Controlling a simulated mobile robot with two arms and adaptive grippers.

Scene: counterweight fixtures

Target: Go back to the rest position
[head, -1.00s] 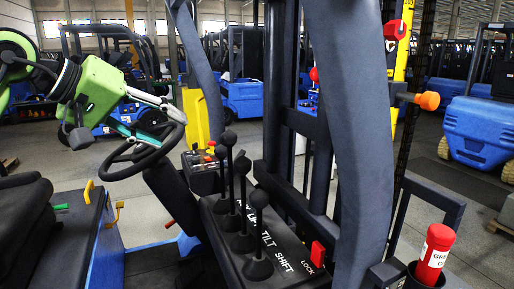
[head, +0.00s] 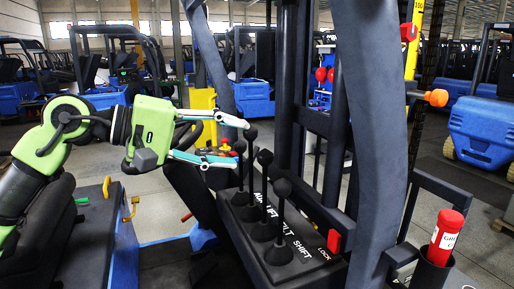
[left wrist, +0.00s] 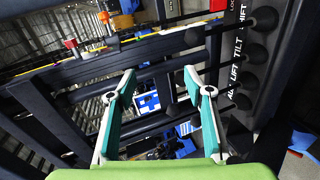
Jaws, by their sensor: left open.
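My left gripper (head: 238,142) reaches in from the left in the head view, its two pale and teal fingers spread and empty. Its fingertips overlap the rear knobs of the black levers (head: 282,187) in this view; touching cannot be told there. The levers rise from a black panel lettered LIFT, TILT, SHIFT and LOCK. My right gripper is not in view.
A steering wheel (head: 191,122) is partly hidden behind my left gripper. Thick dark posts (head: 372,120) rise right of the levers. A red cylinder (head: 446,236) stands in a black holder at right. A black seat (head: 50,215) is below my arm. Blue forklifts stand behind.

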